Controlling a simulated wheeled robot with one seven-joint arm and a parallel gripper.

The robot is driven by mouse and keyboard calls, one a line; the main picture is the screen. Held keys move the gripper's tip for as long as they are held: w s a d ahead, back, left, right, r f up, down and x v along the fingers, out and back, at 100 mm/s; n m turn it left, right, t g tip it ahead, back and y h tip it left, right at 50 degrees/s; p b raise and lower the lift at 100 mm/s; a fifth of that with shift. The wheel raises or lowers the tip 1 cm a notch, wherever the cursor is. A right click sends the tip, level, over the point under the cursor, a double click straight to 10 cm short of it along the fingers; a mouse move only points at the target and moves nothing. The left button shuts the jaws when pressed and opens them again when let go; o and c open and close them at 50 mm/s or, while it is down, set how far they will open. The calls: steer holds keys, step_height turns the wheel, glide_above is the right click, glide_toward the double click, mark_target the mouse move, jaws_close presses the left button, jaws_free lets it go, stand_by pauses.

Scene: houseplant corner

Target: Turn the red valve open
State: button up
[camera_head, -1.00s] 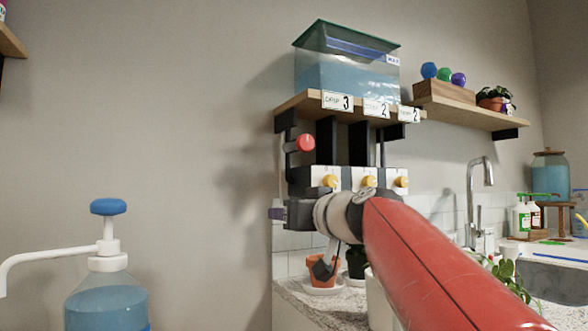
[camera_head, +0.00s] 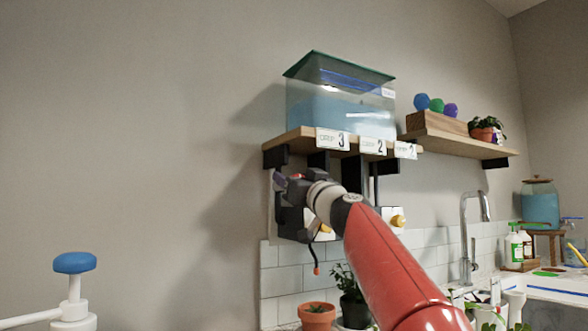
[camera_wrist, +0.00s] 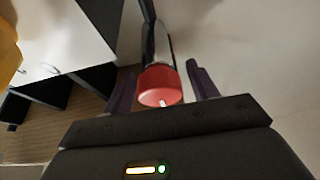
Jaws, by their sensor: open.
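In the wrist view the red valve (camera_wrist: 160,86) is a round red knob with a small white mark on its near edge. It sits between the two dark purple fingers of my gripper (camera_wrist: 162,88), with a gap showing at each side. The fingers are open. In the head view my gripper (camera_head: 279,180) is raised under the left end of the wooden shelf. My wrist and arm hide most of the valve there, and only a trace of red shows by the gripper.
A water tank (camera_head: 340,100) stands on the wooden shelf (camera_head: 300,142) just above my gripper. Yellow knobs (camera_head: 398,221) on white plates are beside my wrist. Potted plants (camera_head: 317,317) stand below. Bare wall lies to the left.

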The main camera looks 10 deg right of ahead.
steer(key=shift+w+a, duration=0.1)
steer(key=shift+w, duration=0.1)
steer(key=c, duration=1)
steer(key=shift+o, duration=0.2)
